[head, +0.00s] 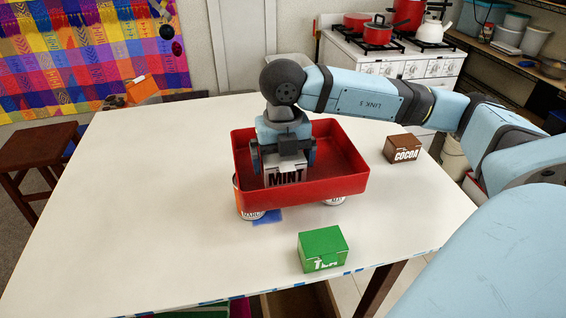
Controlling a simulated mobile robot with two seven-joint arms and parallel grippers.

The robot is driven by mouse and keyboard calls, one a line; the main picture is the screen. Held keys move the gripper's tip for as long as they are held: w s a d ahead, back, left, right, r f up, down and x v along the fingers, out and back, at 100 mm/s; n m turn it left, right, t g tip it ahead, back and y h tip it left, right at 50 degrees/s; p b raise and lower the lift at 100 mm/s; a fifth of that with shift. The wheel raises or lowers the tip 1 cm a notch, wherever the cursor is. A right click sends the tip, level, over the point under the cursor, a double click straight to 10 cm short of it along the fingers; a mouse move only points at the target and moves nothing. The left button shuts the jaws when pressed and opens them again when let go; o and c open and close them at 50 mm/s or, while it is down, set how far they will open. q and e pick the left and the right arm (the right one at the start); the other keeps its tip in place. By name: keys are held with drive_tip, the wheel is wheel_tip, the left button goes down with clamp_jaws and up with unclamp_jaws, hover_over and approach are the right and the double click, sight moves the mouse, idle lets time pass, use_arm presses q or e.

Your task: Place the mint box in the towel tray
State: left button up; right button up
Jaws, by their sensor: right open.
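The mint box (287,178), pale with dark lettering, is at the left part of the red tray (325,189), behind its front wall. Its lower edge is hidden by that wall, so I cannot tell whether it rests on the floor of the tray. My right gripper (283,158) points down over the mint box, open, with one finger at each side of it; I cannot tell whether they touch it. The tray stands raised on cans (252,215). My left gripper is not in view.
A green tea box (323,250) stands in front of the tray, and a brown cocoa box (403,149) to its right. The left half of the white table (150,200) is clear. A stool (38,150) and a stove (395,65) stand beyond the table.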

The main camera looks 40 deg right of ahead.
wheel_tip(320, 180, up, 11)
drive_tip(key=shift+f, duration=0.1)
idle(0.6)
